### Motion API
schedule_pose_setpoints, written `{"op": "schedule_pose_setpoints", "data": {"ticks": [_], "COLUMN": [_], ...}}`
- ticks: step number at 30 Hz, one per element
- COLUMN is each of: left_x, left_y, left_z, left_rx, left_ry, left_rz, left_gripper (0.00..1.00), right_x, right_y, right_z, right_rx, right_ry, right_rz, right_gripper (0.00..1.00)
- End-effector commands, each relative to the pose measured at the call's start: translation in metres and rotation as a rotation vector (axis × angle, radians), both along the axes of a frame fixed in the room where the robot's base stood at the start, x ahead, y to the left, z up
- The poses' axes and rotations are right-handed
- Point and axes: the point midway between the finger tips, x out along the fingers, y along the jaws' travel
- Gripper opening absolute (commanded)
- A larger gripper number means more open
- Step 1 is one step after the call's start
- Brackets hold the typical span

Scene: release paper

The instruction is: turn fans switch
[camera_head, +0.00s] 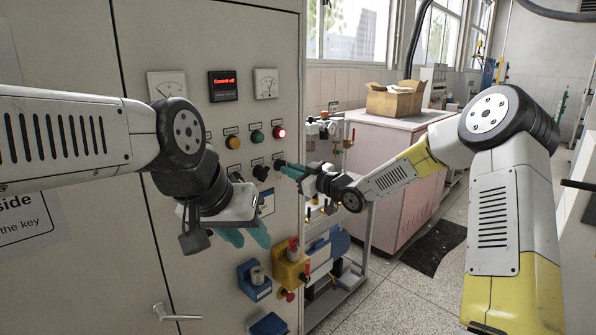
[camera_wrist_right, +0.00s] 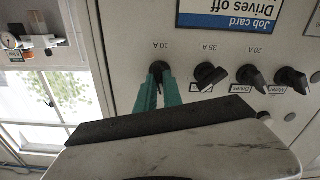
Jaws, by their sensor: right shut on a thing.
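The control cabinet (camera_head: 215,45) carries a row of black rotary switches. My right gripper (camera_head: 290,169) is at the rightmost switch, close to the cabinet's right edge. In the right wrist view, its teal fingers (camera_wrist_right: 157,88) are shut on the black switch knob (camera_wrist_right: 157,69) marked 10 A. The fingers hide part of the knob, and its own name label cannot be read. Beside it are free black knobs marked 35 A (camera_wrist_right: 209,75) and 20 A (camera_wrist_right: 251,76). My left gripper (camera_head: 246,236) is open and empty in front of the cabinet, below the switches.
Yellow, green and lit red buttons (camera_head: 279,132) sit above the switches. A red-lit display (camera_head: 223,86) is between two meters. Blue and yellow sockets (camera_head: 290,266) stick out below. A bench (camera_head: 390,165) with a cardboard box (camera_head: 394,99) stands at the right; open floor lies before it.

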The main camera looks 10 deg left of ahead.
Motion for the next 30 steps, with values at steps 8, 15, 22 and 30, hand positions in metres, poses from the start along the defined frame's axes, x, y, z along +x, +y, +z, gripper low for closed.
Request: {"op": "schedule_pose_setpoints", "data": {"ticks": [8,15,22,30], "left_x": [0.0,0.0,0.0,0.0], "left_y": [0.0,0.0,0.0,0.0], "left_z": [0.0,0.0,0.0,0.0], "left_rx": [0.0,0.0,0.0,0.0], "left_ry": [0.0,0.0,0.0,0.0], "left_rz": [0.0,0.0,0.0,0.0], "left_gripper": [0.36,0.36,0.36,0.36], "right_x": [0.0003,0.0005,0.0004,0.0003], "right_y": [-0.001,-0.0012,-0.0012,-0.0009], "right_z": [-0.0009,-0.0007,-0.001,-0.001], "right_rx": [0.162,0.303,0.434,0.556], "right_ry": [0.209,0.39,0.557,0.714], "right_rz": [-0.001,-0.002,-0.001,-0.001], "right_gripper": [0.0,0.0,0.0,0.0]}}
